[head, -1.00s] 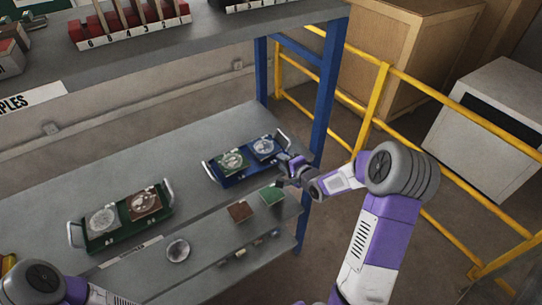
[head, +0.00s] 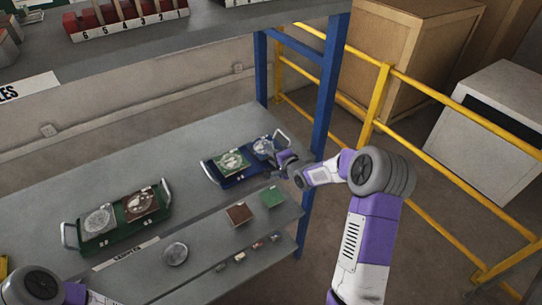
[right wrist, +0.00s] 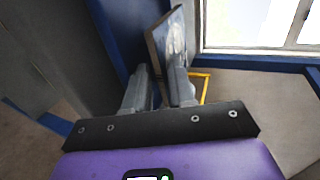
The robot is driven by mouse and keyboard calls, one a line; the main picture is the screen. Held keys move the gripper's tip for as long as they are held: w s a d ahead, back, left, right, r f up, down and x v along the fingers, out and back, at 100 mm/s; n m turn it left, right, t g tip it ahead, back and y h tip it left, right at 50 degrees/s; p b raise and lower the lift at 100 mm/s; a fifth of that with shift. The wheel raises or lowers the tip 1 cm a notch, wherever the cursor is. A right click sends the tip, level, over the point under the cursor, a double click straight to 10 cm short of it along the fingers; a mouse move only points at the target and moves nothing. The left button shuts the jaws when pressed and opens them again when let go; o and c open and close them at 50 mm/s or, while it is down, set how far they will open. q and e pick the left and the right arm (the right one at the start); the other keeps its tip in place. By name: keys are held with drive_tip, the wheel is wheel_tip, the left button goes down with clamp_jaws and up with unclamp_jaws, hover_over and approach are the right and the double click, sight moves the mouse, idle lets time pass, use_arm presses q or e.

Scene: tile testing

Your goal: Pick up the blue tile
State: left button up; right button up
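The blue tile (head: 262,146), with a pale round pattern, is at the right end of the blue tray (head: 228,180). My right gripper (head: 280,156) is at its right side. In the right wrist view a tile (right wrist: 172,38) with a pale face and brownish edge shows beyond the gripper (right wrist: 160,75). The fingers stand apart with a gap, and the tile's lower edge reaches towards it. The right finger hides part of the tile. Contact cannot be made out. My left arm enters at the lower left; its gripper is out of the picture.
A green patterned tile (head: 232,162) shares the blue tray. A green tray (head: 118,236) with two tiles stands left. A brown tile (head: 239,214), a plain green tile (head: 272,197) and a round silver dish (head: 176,254) lie near the front. A blue post (head: 326,95) rises close right.

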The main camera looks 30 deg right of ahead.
drive_tip(key=shift+f, duration=0.15)
clamp_jaws()
wheel_tip(320, 180, up, 3)
drive_tip(key=shift+f+p, duration=0.15)
drive_tip(key=shift+p, duration=0.9)
drive_tip(key=shift+s+f, duration=0.1)
drive_tip(key=shift+f, duration=0.05)
drive_tip(key=shift+s, duration=0.1)
